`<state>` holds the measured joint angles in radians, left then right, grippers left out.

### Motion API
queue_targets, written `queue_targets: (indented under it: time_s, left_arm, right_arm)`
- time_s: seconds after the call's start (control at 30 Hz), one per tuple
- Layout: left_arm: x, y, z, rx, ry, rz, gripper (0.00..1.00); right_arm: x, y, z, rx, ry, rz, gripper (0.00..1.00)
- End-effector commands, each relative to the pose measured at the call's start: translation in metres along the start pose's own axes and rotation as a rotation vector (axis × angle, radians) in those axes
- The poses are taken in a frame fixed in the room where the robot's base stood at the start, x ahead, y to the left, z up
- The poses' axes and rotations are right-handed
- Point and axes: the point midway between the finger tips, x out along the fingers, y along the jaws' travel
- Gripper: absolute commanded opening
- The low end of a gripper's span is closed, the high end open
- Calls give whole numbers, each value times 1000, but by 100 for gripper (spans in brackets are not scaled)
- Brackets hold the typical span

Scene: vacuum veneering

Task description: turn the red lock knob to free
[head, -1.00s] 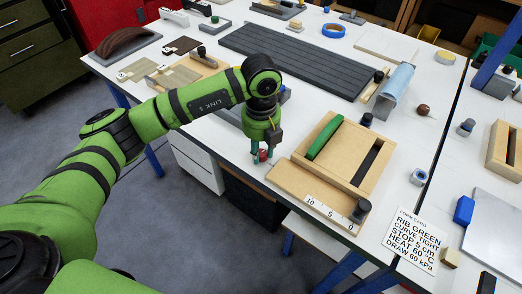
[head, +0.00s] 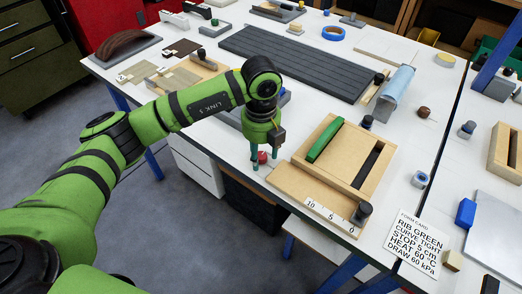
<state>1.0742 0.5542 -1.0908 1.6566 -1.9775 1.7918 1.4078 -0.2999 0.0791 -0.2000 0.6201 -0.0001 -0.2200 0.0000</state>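The red lock knob (head: 262,157) is small and sits at the front edge of the white table, left of the wooden form box (head: 285,186). My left gripper (head: 263,160) points down over it, with one teal fingertip on each side of the knob. The fingers look spread wider than the knob, with a gap beside it. The gripper partly hides the knob, so its turn position cannot be read. My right gripper is out of view.
The wooden box holds a green rib (head: 325,138) and has a scale strip and a dark knob (head: 362,212) at its front. A form card (head: 418,243) lies to the right. A dark slatted panel (head: 295,62) lies behind my arm.

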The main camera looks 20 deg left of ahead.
Motion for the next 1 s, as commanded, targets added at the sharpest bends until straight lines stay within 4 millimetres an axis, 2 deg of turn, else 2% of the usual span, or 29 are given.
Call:
queue_targets:
  time_s: [0.27, 0.37, 0.47, 0.8, 1.0]
  left_arm:
    - [-2, 0, 1, 1, -2, -1, 54]
    - [-8, 0, 1, 1, -3, -2, 54]
    - [-23, -1, 2, 0, -5, -4, 54]
    - [-94, -1, 1, 1, -4, -3, 54]
    - [-116, 0, 0, 0, -2, -1, 54]
  right_arm:
    - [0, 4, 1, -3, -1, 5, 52]
    - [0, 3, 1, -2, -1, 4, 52]
    - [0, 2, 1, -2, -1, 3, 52]
    - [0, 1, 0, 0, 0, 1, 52]
    - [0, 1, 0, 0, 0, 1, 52]
